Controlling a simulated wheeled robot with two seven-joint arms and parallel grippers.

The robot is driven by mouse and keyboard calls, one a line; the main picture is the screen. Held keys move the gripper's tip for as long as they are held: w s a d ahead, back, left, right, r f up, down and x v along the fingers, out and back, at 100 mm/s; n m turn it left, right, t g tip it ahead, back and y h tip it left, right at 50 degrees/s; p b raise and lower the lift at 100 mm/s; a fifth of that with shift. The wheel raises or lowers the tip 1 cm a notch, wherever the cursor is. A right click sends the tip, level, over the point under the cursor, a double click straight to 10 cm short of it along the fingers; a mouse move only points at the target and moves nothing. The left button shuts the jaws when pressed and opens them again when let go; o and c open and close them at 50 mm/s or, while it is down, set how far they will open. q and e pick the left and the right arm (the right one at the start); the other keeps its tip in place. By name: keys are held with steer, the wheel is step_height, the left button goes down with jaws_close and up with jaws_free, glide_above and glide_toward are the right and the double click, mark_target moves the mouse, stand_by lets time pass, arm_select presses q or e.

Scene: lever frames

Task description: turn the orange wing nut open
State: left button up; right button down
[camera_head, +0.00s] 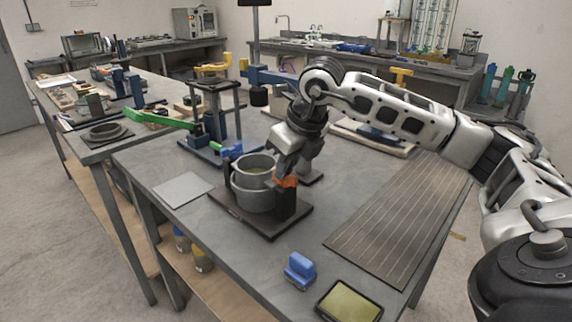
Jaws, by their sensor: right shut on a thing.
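The orange wing nut (287,182) sits on top of a dark post beside a grey cylindrical pot (252,196). Both stand on a dark square base plate (241,226) on the table. My right gripper (285,172) reaches down to the wing nut from above and behind, and is shut on it. The gripper hides part of the nut, so its exact angle is hard to tell. My left gripper is not in view.
A slatted dark panel (399,225) covers the right side.

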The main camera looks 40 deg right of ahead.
steer(key=shift+n, duration=0.3)
steer(key=n+y, duration=0.1)
steer(key=n, duration=0.1)
steer(key=shift+n, duration=0.4)
steer(key=n+y, duration=0.1)
steer(key=n, duration=0.1)
steer(key=n+g+p, duration=0.1)
steer(key=n, duration=0.1)
steer(key=shift+d+r+n+y, duration=0.1)
steer(key=shift+r+n+y, duration=0.05)
steer(key=shift+n+y, duration=0.2)
steer(key=shift+w+n+g+y+p, duration=0.1)
steer(key=shift+n+g+y+p, duration=0.35)
steer(key=shift+n, duration=0.4)
steer(key=n+g+p, duration=0.1)
steer(key=n, duration=0.2)
steer(key=shift+n, duration=0.3)
steer(key=shift+n+g+y+p, duration=0.3)
steer(key=shift+n+g+p, duration=0.2)
steer(key=shift+n, duration=0.7)
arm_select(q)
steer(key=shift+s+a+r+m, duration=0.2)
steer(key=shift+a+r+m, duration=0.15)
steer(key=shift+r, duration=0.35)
arm_select(e)
steer(key=shift+n+g, duration=0.45)
steer(key=shift+n, duration=0.55)
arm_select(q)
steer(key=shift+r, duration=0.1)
